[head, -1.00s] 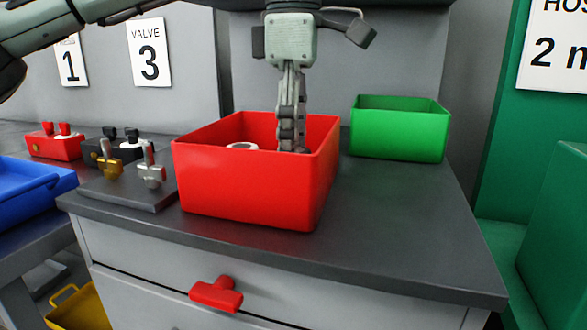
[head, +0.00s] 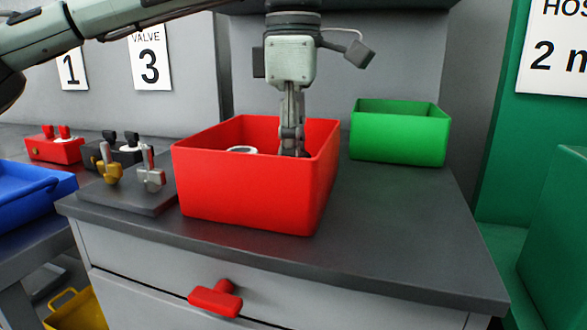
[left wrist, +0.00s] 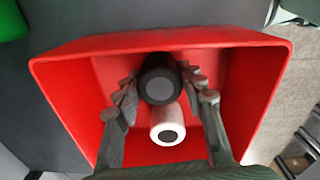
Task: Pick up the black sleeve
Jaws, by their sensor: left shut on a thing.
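The black sleeve (left wrist: 159,76) is in the red bin (left wrist: 170,41), seen end-on in the left wrist view with a grey round centre. My left gripper (left wrist: 160,86) has one finger on each side of it and is shut on it. In the head view, my left gripper (head: 293,153) points straight down into the red bin (head: 245,190), and the near wall hides the black sleeve. A white sleeve (left wrist: 168,118) lies beside the black one in the left wrist view; its rim also shows in the head view (head: 242,149). My right gripper is not in view.
A green bin (head: 399,137) stands right of the red bin. A plate with valve handles (head: 130,192) is close on the left, with red (head: 55,148) and black fittings behind. A blue tray (head: 30,190) is at far left. The front right counter (head: 400,220) is clear.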

